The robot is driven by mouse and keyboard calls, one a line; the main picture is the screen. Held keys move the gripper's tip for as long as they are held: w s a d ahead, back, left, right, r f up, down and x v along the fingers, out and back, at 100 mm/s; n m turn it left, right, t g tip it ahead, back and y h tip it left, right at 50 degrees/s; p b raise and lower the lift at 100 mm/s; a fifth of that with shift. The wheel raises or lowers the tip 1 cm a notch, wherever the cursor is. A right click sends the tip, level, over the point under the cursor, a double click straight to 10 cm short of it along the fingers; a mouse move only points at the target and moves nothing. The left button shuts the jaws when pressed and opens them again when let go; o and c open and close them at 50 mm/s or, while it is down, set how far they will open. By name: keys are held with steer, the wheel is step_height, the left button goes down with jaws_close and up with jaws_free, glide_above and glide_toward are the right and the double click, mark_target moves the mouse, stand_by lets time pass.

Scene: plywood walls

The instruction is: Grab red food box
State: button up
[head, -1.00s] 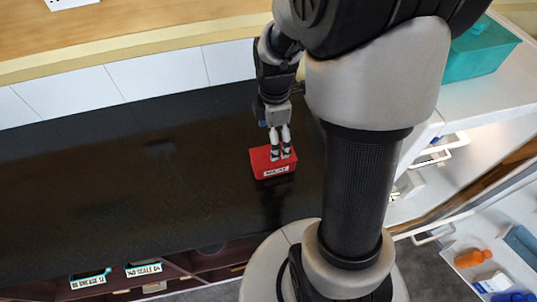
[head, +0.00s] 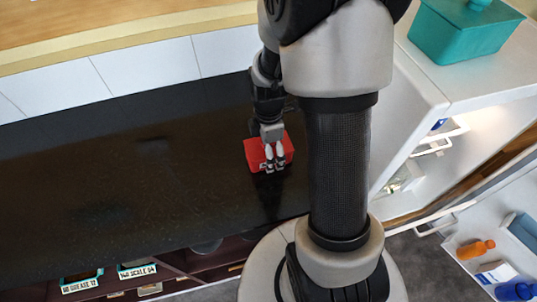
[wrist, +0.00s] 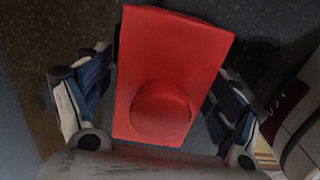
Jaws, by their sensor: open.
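The red food box (head: 250,152) sits on the black countertop, near its right part. My gripper (head: 275,166) hangs over the box, its fingers covering much of the front and hiding the label. In the wrist view the red box (wrist: 175,55) fills the middle, with a round raised part on its near end. There my gripper (wrist: 165,115) is open, with one finger along each side of the box. I cannot tell whether either finger touches it.
The black countertop (head: 100,190) is clear to the left. A teal container (head: 465,38) stands on a white counter at the upper right. Below it are a protruding handle and an open drawer (head: 480,272) with an orange bottle (head: 475,249). Labelled bins (head: 82,283) sit under the front edge.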

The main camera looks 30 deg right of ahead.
steer(key=shift+r, duration=0.1)
steer(key=shift+c, duration=0.2)
steer(key=c, duration=1.4)
